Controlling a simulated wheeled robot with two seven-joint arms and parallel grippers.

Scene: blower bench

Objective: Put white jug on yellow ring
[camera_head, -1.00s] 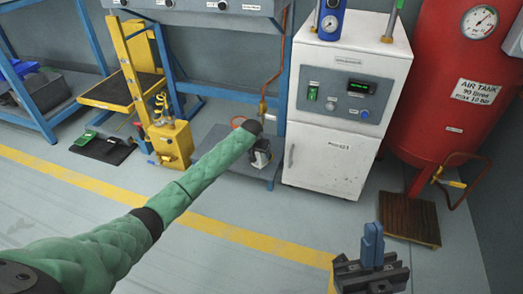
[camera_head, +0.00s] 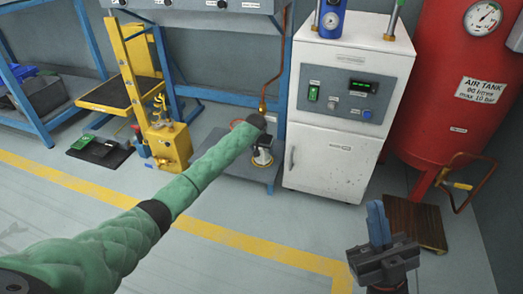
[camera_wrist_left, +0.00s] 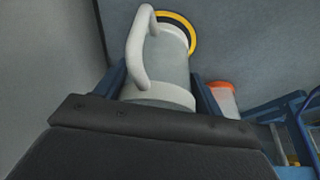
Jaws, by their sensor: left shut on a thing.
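The white jug (camera_wrist_left: 168,70), with a pale grey body and a white loop handle, lies between the blue fingers of my left gripper (camera_wrist_left: 163,82) in the left wrist view. That gripper is shut on it. The yellow ring (camera_wrist_left: 193,42), with a dark inside, shows just beyond the jug's far end and is partly hidden by it. I cannot tell whether they touch. In the head view my green left arm reaches to the low grey platform, its gripper (camera_head: 263,152) small there. My right gripper (camera_head: 379,224) is empty at lower right, its blue fingers together.
A pale container with an orange rim (camera_wrist_left: 222,92) stands close beside the jug. A white cabinet (camera_head: 335,150) stands right of the low platform (camera_head: 250,172). A red air tank (camera_head: 445,90) and a yellow lifter (camera_head: 168,146) stand further out. The floor in front is clear.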

